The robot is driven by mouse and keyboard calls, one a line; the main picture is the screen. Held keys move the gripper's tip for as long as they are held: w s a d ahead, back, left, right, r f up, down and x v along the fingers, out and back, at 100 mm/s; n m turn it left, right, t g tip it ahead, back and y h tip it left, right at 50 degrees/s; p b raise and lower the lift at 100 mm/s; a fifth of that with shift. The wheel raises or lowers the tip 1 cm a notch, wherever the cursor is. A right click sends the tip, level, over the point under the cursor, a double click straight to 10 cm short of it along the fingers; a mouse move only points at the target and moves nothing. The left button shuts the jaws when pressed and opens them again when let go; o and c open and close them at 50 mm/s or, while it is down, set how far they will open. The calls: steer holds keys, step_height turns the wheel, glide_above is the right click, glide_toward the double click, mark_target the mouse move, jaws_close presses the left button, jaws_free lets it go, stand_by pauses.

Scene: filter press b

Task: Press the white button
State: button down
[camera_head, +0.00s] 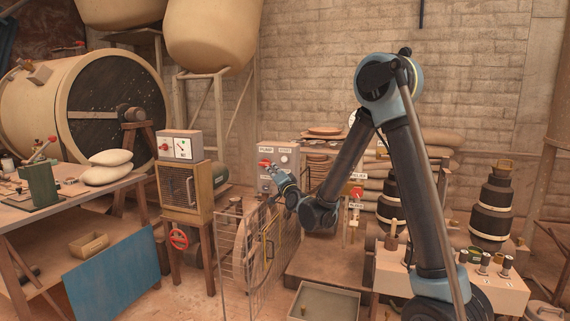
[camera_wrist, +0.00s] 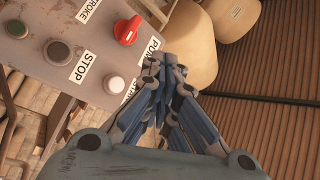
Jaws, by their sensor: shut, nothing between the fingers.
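The white button (camera_wrist: 114,85) is a round, pale cap on a light grey control panel (camera_wrist: 90,40) in the wrist view. A label beside it is partly covered by my fingers. My gripper (camera_wrist: 163,65) is shut and empty, with its fingertips at the panel's edge, right of and a little above the white button in that view. I see no contact with the button.
The panel also bears a red knob (camera_wrist: 127,30), a dark button (camera_wrist: 58,52) by a STOP label, and a green button (camera_wrist: 17,29). A wire fence (camera_head: 245,250) stands below my gripper. A cabinet (camera_head: 185,190) with a gauge box on top stands to the left.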

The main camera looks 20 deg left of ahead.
steer(key=shift+w+d, duration=0.2)
steer(key=shift+w, duration=2)
steer(key=shift+w+d, duration=0.2)
steer(key=shift+w, duration=2)
steer(key=shift+w, duration=0.85)
steer(key=shift+s+r, duration=0.1)
steer(key=shift+s, duration=0.85)
steer(key=shift+s+a, duration=0.15)
steer(key=shift+s, duration=1.1)
steer(key=shift+s+a, duration=0.1)
steer(key=shift+s, duration=1.15)
